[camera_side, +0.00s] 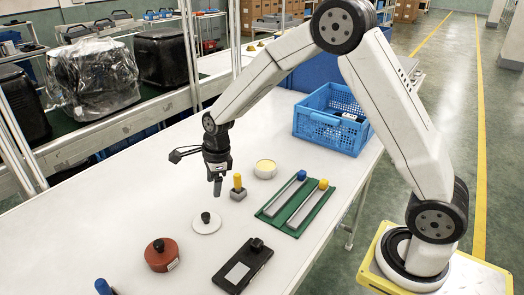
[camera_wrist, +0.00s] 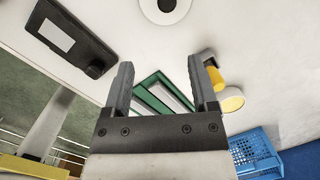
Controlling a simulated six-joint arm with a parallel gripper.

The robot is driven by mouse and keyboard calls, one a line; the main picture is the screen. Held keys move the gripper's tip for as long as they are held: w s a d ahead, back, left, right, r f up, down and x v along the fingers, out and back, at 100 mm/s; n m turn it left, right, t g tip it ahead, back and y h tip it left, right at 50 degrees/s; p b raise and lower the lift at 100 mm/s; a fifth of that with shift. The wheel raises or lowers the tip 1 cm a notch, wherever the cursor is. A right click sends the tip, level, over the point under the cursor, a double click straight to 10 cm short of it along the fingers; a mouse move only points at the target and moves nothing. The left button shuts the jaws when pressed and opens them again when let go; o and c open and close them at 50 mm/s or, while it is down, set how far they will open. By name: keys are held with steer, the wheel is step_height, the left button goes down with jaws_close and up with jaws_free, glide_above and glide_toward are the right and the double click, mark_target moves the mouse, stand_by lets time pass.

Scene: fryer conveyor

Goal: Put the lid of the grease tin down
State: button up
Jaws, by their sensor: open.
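The grease tin (camera_side: 265,169) stands open on the white table, a low white round tin with yellow content; it also shows in the wrist view (camera_wrist: 232,101). A white round lid with a black knob (camera_side: 207,226) lies flat on the table, apart from the tin, nearer the front. In the wrist view the lid (camera_wrist: 180,12) is cut by the top edge. My gripper (camera_side: 217,188) is open and empty, pointing down above the table, just behind the lid in the side view. Its two fingers (camera_wrist: 159,63) stand apart with nothing between them.
A yellow-handled grey block (camera_side: 238,190) stands between lid and tin. A green tray (camera_side: 283,221) holds two bars with blue and yellow ends. A red-brown round object (camera_side: 158,260), a black device (camera_side: 228,278) and a blue crate (camera_side: 315,128) stand around. The left table area is clear.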

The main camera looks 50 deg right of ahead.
steer(key=s+d+r+n, duration=0.1)
steer(key=s+n, duration=0.8)
steer(key=n, duration=0.3)
steer(key=s+d+r+n+t+h, duration=0.1)
steer(key=s+d+n, duration=0.1)
steer(key=s+n, duration=0.8)
steer(key=shift+s+r+n, duration=0.3)
steer(key=shift+r+n, duration=0.1)
steer(key=shift+n, duration=0.6)
